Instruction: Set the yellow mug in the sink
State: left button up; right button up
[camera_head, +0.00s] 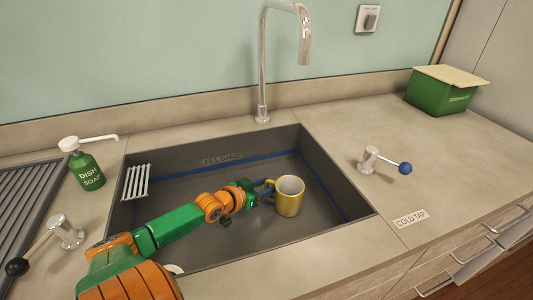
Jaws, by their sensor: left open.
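The yellow mug (288,199) has a pale inside and stands upright in the sink (345,180), toward the right half of the basin, with its handle turned left. My left arm reaches in from the lower left. My left gripper (266,189) is open beside the mug's handle, its fingers close to it; whether they touch cannot be told. The base of the mug appears to be on the basin floor. My right gripper is not in view.
A tall metal faucet (263,70) rises behind the basin. A green dish soap bottle (86,168) and black-knobbed tap (64,231) are left; a blue-knobbed cold tap (370,160) is right. A white rack (135,182) is at the basin's left. A green box (440,95) stands far right.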

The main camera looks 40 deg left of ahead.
pick_arm(q)
jog(key=shift+r, duration=0.15)
jog(key=shift+s+r+p, duration=0.1)
jog(key=shift+s+p, duration=0.15)
jog(key=shift+p, duration=0.05)
jog(key=p+v, duration=0.4)
jog(key=v, duration=0.7)
jog(key=shift+s, duration=0.25)
